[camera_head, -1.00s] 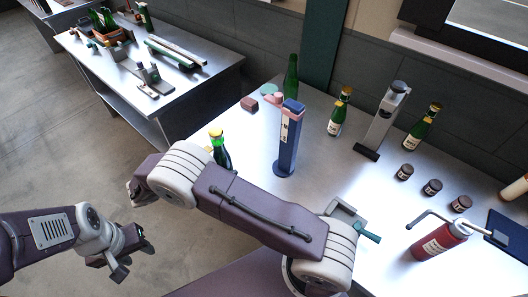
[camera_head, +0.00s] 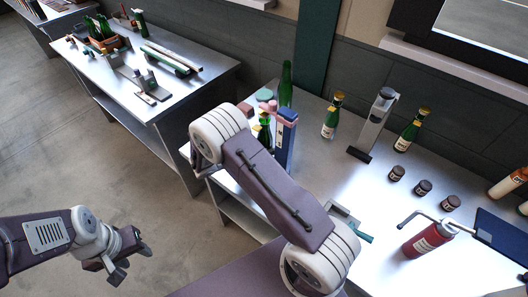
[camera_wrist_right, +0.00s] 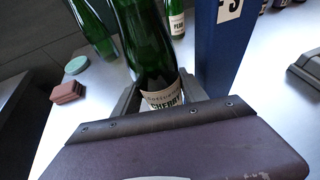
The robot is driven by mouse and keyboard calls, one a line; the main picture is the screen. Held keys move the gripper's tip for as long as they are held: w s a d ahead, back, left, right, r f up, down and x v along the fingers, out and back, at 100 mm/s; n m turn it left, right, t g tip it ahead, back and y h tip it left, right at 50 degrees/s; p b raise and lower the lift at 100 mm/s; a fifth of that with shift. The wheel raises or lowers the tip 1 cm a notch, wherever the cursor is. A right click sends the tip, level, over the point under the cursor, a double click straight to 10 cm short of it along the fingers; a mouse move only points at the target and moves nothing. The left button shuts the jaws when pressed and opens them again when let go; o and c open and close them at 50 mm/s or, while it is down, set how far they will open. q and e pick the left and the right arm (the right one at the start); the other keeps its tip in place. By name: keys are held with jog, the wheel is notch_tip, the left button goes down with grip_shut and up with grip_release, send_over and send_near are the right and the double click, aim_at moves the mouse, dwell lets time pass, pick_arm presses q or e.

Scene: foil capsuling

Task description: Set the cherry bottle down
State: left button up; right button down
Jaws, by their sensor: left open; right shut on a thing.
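The cherry bottle (camera_wrist_right: 150,50) is dark green glass with a cream label reading "CHERRY". My right gripper (camera_wrist_right: 160,90) is shut on it around the label, one finger on each side. My left gripper (camera_head: 133,265) is open and empty, out over the floor at the lower left.
The blue tower (camera_head: 286,138) stands close to the right of the held bottle. A plain green bottle (camera_head: 286,85), a green disc (camera_head: 264,94) and a reddish block (camera_wrist_right: 68,92) are near the back left. Another labelled bottle (camera_head: 332,115) stands behind, right of the tower.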

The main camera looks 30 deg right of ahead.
notch_tip(320, 180, down, 3)
jog(key=shift+a+f, duration=0.1)
jog(key=shift+f, duration=0.25)
jog(key=c, duration=0.9)
grip_release()
